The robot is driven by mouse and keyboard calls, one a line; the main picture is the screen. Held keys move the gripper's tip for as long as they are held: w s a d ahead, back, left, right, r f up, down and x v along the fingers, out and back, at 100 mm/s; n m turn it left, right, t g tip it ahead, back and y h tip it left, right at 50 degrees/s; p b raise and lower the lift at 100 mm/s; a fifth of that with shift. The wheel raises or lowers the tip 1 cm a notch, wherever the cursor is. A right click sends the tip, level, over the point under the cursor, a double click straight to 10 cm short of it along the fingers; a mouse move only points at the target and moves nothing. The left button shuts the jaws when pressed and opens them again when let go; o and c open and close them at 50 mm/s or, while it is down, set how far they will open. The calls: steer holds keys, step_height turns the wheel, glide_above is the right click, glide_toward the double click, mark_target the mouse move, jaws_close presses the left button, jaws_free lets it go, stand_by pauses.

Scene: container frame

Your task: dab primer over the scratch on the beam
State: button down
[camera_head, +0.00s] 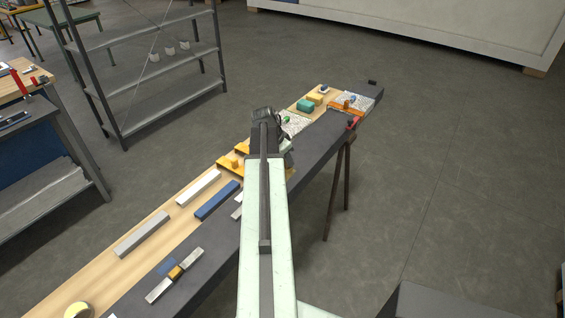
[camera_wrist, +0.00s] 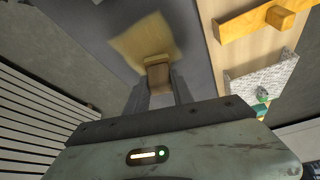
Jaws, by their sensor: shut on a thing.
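In the wrist view my gripper (camera_wrist: 160,88) is shut on a small brown block-like tool (camera_wrist: 158,78) with a tan strip at its far edge. Beyond it a blurred tan-yellow patch (camera_wrist: 135,45) shows against the dark grey beam (camera_wrist: 192,45); I cannot tell whether it is the tool's tip or a coat on the beam. In the head view the beam (camera_head: 318,150) runs diagonally from lower left to upper right. My arm covers its middle, and my gripper's fingers are hidden there. I cannot make out a scratch in either view.
A grey strip with an orange block (camera_head: 175,273) lies nearer. A metal rack (camera_head: 150,95) stands behind; open floor lies right.

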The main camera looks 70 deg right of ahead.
steer(key=shift+s+d, duration=0.1)
steer(key=shift+d, duration=0.5)
steer(key=shift+s+a, duration=0.1)
steer(key=shift+s, duration=0.5)
steer(key=shift+w+a, duration=0.3)
steer(key=shift+a, duration=1.05)
steer(key=shift+w+a, duration=0.35)
steer(key=shift+a, duration=0.95)
steer(key=shift+w+a, duration=0.3)
steer(key=shift+a, duration=1.05)
step_height(320, 180, up, 6)
steer(key=p, duration=0.6)
steer(key=shift+d, duration=0.1)
step_height(320, 180, up, 3)
steer(key=p, duration=0.3)
